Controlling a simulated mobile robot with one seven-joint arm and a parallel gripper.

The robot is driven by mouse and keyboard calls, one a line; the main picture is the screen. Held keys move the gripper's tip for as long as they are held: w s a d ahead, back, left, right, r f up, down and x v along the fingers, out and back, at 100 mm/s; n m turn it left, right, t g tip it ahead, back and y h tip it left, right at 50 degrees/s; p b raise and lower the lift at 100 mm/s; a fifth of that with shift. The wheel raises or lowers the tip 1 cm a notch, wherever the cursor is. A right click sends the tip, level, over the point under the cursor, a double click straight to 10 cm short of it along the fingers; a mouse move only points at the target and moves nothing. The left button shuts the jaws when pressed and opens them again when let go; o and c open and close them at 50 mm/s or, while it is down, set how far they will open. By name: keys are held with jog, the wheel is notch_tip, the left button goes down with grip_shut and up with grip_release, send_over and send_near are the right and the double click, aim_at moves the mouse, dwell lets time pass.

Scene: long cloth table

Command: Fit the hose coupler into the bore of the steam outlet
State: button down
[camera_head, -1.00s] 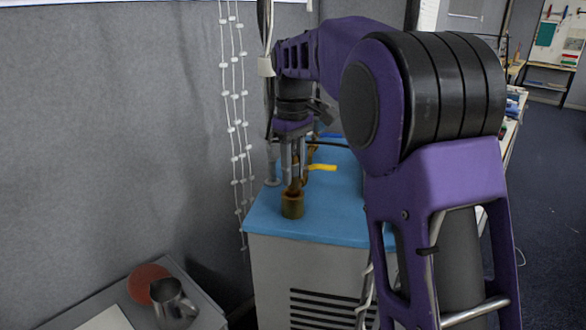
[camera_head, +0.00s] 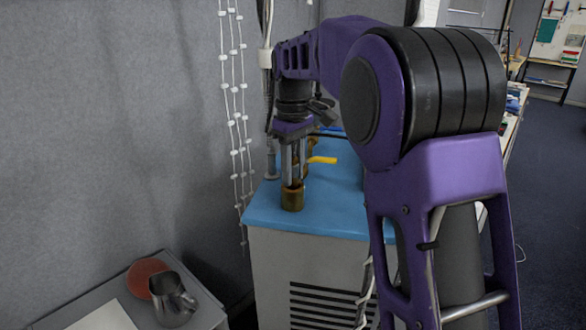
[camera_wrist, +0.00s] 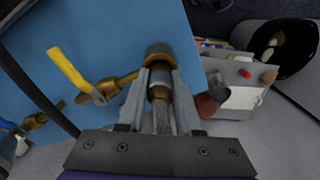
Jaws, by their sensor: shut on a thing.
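The steam outlet (camera_head: 292,201) is a short upright brass cylinder on the blue top of a grey cabinet. It also shows in the wrist view (camera_wrist: 158,51), at the far end of my fingers. My gripper (camera_head: 293,182) points down above it, with the fingertips close to its rim. In the wrist view my gripper (camera_wrist: 161,78) is shut on the hose coupler (camera_wrist: 160,92), a small brass and grey cylinder lying between the fingers. The coupler's lower end is at the outlet's mouth. The bore is hidden, so I cannot tell how deep the coupler sits.
A yellow-handled valve (camera_wrist: 70,70) on brass pipe stands beside the outlet on the blue top (camera_head: 335,215). A metal jug (camera_head: 172,302) and a reddish disc (camera_head: 146,276) sit on a grey surface at lower left. White beaded strings (camera_head: 236,120) hang by the wall.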

jog(key=shift+f, duration=0.45)
jog(key=c, duration=0.5)
grip_release()
notch_tip(320, 180, up, 18)
jog(key=p, duration=0.2)
jog(key=shift+f+p, duration=0.25)
jog(key=shift+p, duration=0.15)
jog(key=shift+w+d, duration=0.1)
